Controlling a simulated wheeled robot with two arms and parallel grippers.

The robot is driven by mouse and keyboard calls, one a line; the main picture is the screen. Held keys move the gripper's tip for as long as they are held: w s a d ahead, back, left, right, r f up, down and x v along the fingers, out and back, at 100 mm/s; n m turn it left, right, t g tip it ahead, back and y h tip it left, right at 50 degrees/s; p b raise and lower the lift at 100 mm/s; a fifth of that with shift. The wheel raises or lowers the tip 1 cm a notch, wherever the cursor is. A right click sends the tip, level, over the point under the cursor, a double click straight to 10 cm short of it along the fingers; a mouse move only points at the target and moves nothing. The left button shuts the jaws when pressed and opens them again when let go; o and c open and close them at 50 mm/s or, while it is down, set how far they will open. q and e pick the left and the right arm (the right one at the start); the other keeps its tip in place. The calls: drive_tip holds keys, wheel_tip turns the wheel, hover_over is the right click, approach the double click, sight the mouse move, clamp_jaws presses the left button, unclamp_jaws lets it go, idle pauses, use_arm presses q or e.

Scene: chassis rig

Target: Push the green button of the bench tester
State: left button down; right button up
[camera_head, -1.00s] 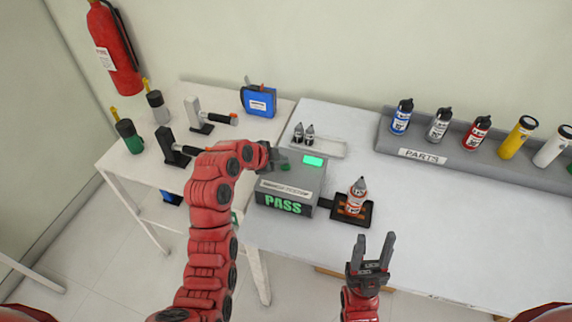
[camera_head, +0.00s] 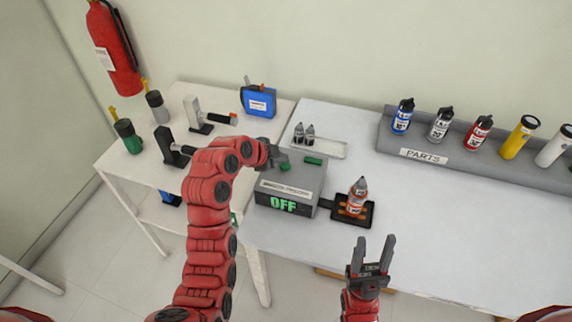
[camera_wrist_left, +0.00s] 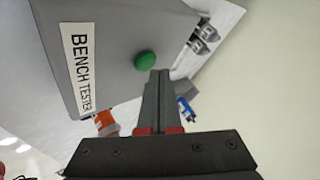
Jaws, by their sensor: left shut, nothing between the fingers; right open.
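The grey bench tester (camera_head: 307,180) stands at the left end of the white bench. Its front display reads OFF in green. The round green button (camera_head: 285,167) is on its top; it also shows in the left wrist view (camera_wrist_left: 145,61). A flat green lamp (camera_head: 313,161), now dark, lies behind it on the top. My left gripper (camera_head: 277,158) is shut and empty, its tips close beside the button; I cannot tell whether they touch it. My right gripper (camera_head: 374,256) is open and empty in front of the bench edge.
A shallow tray (camera_head: 330,148) with two small dark bottles lies behind. A grey PARTS rack (camera_head: 460,158) holds several bottles. Tools stand on the left table.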

sight(282, 166)
use_arm(q)
drive_tip(key=shift+r, duration=0.1)
drive_tip(key=shift+r, duration=2.95)
